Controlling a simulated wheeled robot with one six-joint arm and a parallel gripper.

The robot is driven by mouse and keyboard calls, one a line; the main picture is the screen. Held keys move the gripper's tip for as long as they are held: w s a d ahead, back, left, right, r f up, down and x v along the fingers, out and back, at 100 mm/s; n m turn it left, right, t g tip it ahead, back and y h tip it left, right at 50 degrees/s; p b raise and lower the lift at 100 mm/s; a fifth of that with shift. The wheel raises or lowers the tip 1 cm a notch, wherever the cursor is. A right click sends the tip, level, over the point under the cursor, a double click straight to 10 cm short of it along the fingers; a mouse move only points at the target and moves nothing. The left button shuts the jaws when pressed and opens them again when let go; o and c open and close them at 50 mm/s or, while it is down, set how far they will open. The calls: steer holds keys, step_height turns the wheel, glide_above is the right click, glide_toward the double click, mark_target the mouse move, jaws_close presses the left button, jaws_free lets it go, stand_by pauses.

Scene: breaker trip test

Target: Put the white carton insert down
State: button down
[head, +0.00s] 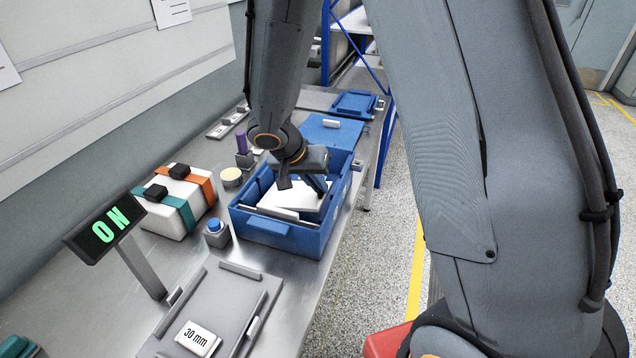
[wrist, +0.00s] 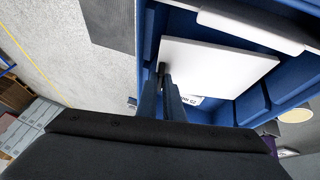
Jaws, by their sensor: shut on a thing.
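The white carton insert (head: 292,197) is a flat pale plate, slightly tilted, within the walls of an open blue crate (head: 270,227). My gripper (head: 305,184) reaches down into the crate and is shut on the insert's edge. In the wrist view, the insert (wrist: 222,62) extends from the fingertips (wrist: 165,82) across the crate opening. I cannot tell whether its underside touches anything. A white block with dark print (wrist: 192,100) shows partly under the insert. Another white piece (wrist: 250,28) lies beyond it, by the crate wall.
An ON display (head: 104,230) stands front left, near a blue button (head: 214,226) and a white box with teal and orange bands (head: 178,203). A grey tray (head: 235,297) holds a 30 mm block (head: 198,338) in front. A blue lid-like panel (head: 333,131) lies behind the crate.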

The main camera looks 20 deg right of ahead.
steer(key=shift+f+b, duration=0.65)
steer(key=shift+b, duration=0.4)
steer(key=c, duration=1.9)
jaws_free()
steer(key=shift+r, duration=0.2)
